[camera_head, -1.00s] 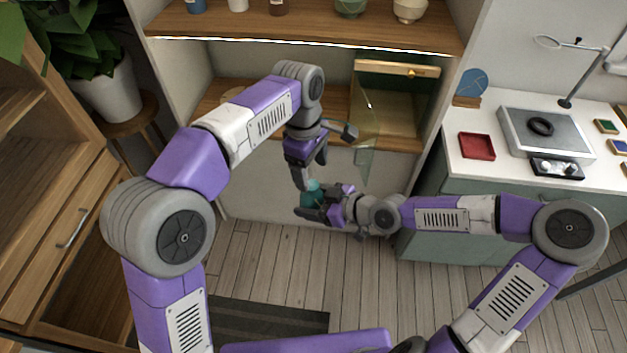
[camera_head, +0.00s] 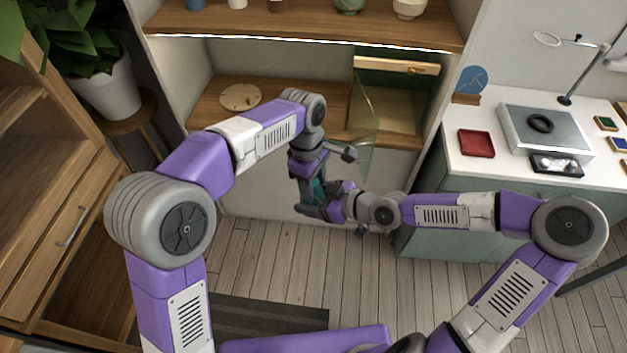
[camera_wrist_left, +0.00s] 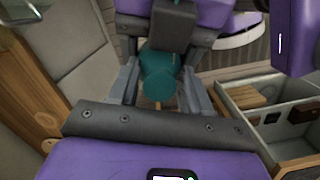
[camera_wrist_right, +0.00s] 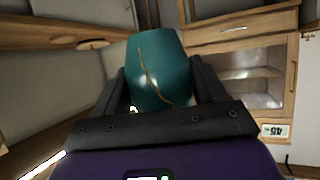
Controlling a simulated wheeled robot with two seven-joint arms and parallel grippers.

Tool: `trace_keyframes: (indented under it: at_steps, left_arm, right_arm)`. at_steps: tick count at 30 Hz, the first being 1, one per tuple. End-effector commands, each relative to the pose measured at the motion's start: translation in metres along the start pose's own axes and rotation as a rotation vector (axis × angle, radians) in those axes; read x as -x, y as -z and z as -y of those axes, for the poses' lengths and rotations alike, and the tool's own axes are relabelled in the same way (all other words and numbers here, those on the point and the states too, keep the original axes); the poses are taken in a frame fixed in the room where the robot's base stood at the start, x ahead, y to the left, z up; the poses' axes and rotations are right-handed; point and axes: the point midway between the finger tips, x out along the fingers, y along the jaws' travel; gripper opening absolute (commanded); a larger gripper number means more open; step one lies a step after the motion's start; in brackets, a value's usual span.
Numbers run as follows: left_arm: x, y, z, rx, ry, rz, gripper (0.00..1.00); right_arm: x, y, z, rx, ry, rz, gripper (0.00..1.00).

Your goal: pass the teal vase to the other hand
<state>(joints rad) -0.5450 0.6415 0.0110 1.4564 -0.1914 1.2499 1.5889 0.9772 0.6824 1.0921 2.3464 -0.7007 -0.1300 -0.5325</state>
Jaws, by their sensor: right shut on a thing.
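The teal vase (camera_head: 319,188) is mostly hidden by my grippers in the head view. It shows in the right wrist view (camera_wrist_right: 165,70) with a thin gold seam down its side, and in the left wrist view (camera_wrist_left: 160,78). My right gripper (camera_head: 326,206) is shut on the vase from the right and below. My left gripper (camera_head: 312,188) has come down from above, its open fingers on either side of the vase. In the left wrist view a small gap seems to show beside the vase.
Behind the grippers stands a shelf unit (camera_head: 300,33) with pots on top, a round wooden disc (camera_head: 240,97) and a glass panel (camera_head: 363,120) beside the arms. At right, a white worktop holds a red tray (camera_head: 476,143) and a lamp (camera_head: 566,98).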

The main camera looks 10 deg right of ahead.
Motion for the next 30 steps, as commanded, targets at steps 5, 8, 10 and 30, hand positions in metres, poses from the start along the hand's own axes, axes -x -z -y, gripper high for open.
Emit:
trace_keyframes:
  at_steps: [5, 8, 10, 30]
  left_arm:
    - [0.001, 0.0, -0.002, 0.0, -0.008, -0.001, 0.13]
    - [0.001, 0.0, -0.002, 0.0, -0.009, -0.001, 0.0]
    - [0.001, 0.0, -0.002, 0.0, -0.009, -0.001, 0.0]
    - [0.001, 0.0, -0.001, 0.0, -0.006, 0.0, 0.0]
  right_arm:
    - [-0.001, 0.001, 0.003, 0.005, 0.007, -0.001, 0.33]
    - [-0.001, 0.001, 0.004, 0.006, 0.008, -0.001, 0.81]
    - [-0.001, 0.001, 0.004, 0.006, 0.008, -0.001, 0.92]
    - [0.028, -0.001, 0.001, -0.001, 0.003, -0.001, 1.0]
